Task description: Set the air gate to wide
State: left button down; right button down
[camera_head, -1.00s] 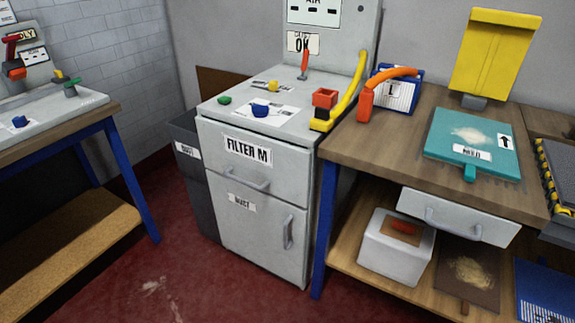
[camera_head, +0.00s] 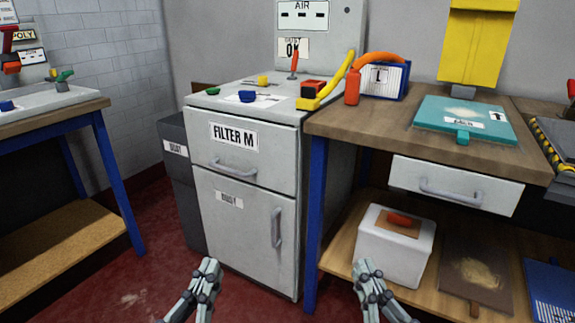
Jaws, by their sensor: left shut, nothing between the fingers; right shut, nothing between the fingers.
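A grey cabinet labelled FILTER M (camera_head: 256,166) stands in the middle, with a back panel (camera_head: 335,45) marked AIR rising behind its top. An upright red lever (camera_head: 294,63) stands in front of that panel. Green (camera_head: 213,91), blue (camera_head: 247,97) and yellow (camera_head: 262,80) knobs sit on the cabinet top. I cannot tell from the labels which part is the air gate. My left gripper (camera_head: 210,266) and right gripper (camera_head: 366,268) are low in front of the cabinet, both shut and empty, apart from everything.
Another bench (camera_head: 60,120) stands left. Red floor (camera_head: 140,275) is open in front.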

aim_at(262, 80)
jog(key=i+j+z, duration=0.3)
jog(key=z, duration=0.15)
jog(key=i+j+z, duration=0.4)
jog(key=k+j, duration=0.05)
jog(key=j, duration=0.05)
